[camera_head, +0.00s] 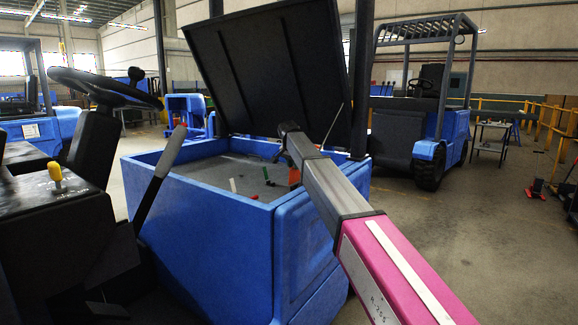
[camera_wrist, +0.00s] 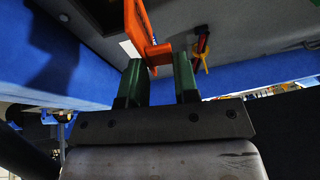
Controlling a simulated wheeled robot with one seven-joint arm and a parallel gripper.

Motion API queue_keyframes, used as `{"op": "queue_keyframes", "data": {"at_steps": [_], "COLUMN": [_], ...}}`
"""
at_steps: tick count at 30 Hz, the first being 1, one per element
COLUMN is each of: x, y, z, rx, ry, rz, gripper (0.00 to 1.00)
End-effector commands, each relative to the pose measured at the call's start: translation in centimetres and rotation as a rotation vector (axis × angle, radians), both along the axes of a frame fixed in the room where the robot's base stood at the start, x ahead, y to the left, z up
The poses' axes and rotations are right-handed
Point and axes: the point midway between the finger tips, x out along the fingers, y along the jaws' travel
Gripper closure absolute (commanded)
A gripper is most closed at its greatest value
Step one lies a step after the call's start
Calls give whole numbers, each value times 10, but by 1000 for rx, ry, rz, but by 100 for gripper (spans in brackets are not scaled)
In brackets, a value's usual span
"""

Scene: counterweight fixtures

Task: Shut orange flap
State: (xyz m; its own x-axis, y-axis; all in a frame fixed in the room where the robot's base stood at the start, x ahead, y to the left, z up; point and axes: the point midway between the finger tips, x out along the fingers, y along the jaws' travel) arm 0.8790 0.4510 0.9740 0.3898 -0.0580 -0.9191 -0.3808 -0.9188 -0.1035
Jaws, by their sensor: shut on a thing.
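The orange flap (camera_wrist: 138,28) shows at the top of the wrist view, an upright orange piece with a short arm bent toward my fingers. My gripper (camera_wrist: 159,68) has two green fingers, and they are shut on the lower end of this orange piece. In the head view, a bit of orange (camera_head: 294,177) shows beside my arm, inside the blue forklift compartment. My gripper (camera_head: 279,155) reaches into that compartment there, and its fingers are mostly hidden by my arm.
The blue compartment (camera_head: 235,235) has a raised dark lid (camera_head: 275,70) behind my gripper. Red and yellow cables (camera_wrist: 202,45) lie close to the right finger. A steering wheel (camera_head: 105,87) and lever (camera_head: 160,172) stand at left. Another forklift (camera_head: 425,120) stands behind; floor at right is mostly clear.

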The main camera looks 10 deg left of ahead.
Motion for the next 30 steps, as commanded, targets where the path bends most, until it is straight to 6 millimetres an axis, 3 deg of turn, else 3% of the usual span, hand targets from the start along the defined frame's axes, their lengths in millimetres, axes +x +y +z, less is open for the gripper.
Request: {"op": "queue_keyframes", "data": {"at_steps": [15,30], "x": [-19,-23], "y": [-41,-55], "z": [-9,-18], "rx": [425,622], "ry": [-176,-258], "rz": [-2,-1], "gripper": [100,100]}}
